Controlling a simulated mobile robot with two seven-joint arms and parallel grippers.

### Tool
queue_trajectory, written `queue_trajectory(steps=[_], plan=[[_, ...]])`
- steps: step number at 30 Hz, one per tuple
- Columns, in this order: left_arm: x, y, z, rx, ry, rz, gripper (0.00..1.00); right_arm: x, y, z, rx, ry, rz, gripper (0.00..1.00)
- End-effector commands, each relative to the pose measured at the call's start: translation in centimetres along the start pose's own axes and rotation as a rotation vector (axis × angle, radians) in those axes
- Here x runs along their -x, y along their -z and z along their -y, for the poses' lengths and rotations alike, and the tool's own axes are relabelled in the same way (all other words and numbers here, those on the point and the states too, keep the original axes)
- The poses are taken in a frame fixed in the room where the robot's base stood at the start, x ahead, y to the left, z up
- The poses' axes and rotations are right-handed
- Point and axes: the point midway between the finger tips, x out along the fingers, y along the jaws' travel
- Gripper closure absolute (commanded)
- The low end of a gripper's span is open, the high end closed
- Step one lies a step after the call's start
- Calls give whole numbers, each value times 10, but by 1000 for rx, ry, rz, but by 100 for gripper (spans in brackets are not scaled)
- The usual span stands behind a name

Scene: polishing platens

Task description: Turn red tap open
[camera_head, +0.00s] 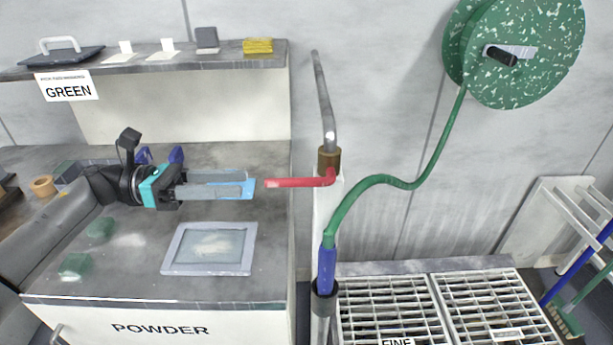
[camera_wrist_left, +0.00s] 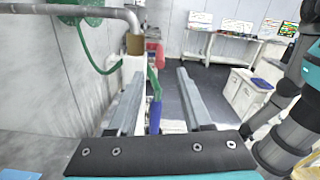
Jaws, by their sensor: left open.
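The red tap lever (camera_head: 300,183) points left from a brass fitting (camera_head: 329,160) on a grey pipe, above a white post. It also shows in the left wrist view (camera_wrist_left: 154,52), beyond the fingers and a little left of the middle between them. My left gripper (camera_head: 250,187) is open and level, its fingertips just left of the lever's free end. Nothing is seen between its fingers in the left wrist view (camera_wrist_left: 157,92) except the background and hose. I cannot tell whether a fingertip touches the lever. My right gripper is not in view.
A green hose (camera_head: 405,182) runs from a green reel (camera_head: 525,50) to a blue nozzle (camera_head: 326,265) below the tap. The bench (camera_head: 270,270) holds a framed plate (camera_head: 210,248). A shelf (camera_head: 190,62) is behind. Metal grates (camera_head: 392,308) lie right of the post.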

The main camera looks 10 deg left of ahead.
Motion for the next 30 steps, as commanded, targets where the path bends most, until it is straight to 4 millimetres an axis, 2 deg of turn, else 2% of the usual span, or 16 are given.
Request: queue_trajectory(steps=[9, 15, 21, 30], plan=[[-71, -3, 1, -1, 5, 5, 50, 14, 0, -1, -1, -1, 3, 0], [-106, -3, 1, 1, 2, 5, 50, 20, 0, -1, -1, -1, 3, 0], [-123, -1, 0, 2, 0, 3, 50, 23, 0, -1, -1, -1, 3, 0], [-126, 0, 0, 2, 0, 2, 50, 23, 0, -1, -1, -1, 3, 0]])
